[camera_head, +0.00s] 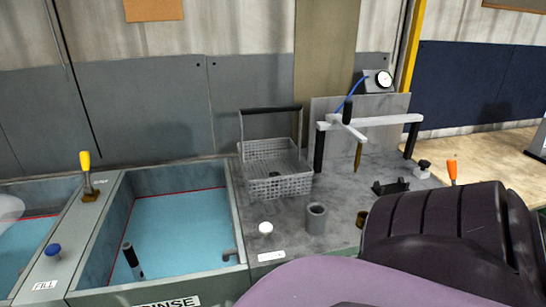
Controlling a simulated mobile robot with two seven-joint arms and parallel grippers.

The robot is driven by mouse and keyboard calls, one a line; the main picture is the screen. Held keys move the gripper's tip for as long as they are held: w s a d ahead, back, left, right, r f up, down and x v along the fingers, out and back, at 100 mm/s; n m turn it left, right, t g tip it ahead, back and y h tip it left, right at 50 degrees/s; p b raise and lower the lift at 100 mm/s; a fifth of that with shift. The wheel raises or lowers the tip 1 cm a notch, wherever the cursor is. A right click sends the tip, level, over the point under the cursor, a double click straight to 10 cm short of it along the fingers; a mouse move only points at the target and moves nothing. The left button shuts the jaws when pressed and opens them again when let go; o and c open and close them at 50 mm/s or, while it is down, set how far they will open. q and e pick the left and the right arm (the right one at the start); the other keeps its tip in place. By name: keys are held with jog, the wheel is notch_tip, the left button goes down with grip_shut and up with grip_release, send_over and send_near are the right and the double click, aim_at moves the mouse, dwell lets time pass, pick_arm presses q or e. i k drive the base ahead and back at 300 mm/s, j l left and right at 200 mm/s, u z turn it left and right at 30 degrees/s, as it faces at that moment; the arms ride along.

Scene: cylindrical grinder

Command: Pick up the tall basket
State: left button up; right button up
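A grey mesh basket (281,187) with a tall upright handle and a dark grip bar (270,109) stands on the grey worktop, right of the rinse tank. A small dark thing seems to lie inside it; I cannot tell what it is. No other basket is clearly visible. Neither of my grippers is in view. A purple and black arm part of mine covers the lower right and hides the front of the worktop there.
The rinse tank (180,225) with blue liquid or floor is left of the basket, with a dark rod (132,261) in it. A white-armed gauge stand (375,121) is close on the basket's right. A grey cylinder (316,218) and white knob (266,228) stand in front.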

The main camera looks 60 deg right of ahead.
aim_at(257, 158)
jog(key=z, duration=2)
